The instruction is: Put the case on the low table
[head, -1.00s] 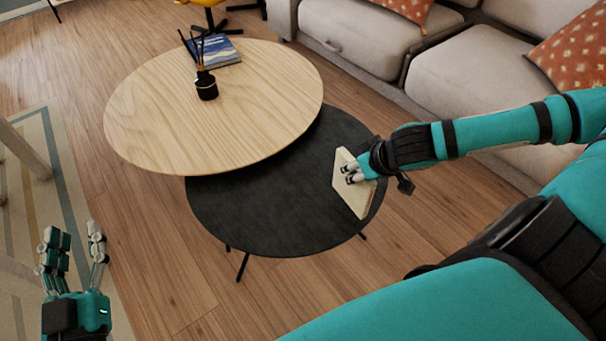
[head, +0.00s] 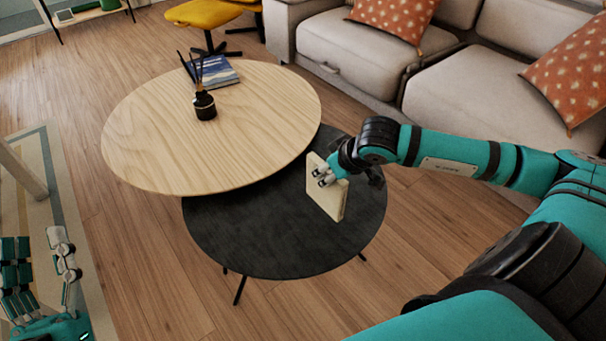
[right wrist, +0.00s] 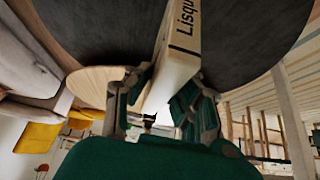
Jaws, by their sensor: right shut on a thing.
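The case (head: 327,199) is a flat cream slab at the right side of the low black table (head: 250,240). It stands tilted on edge; I cannot tell whether its lower edge touches the tabletop. In the right wrist view the case (right wrist: 180,60) shows dark lettering on its side, between the fingers. My right gripper (head: 324,176) is shut on its upper part. My left gripper (head: 42,268) is open and empty at the lower left, above the floor and rug, away from the tables.
A higher round wooden table (head: 200,150) overlaps the black table's back left. It carries a dark reed diffuser (head: 204,105) and a blue book (head: 213,72). A beige sofa (head: 470,90) stands behind on the right. The front of the black tabletop is clear.

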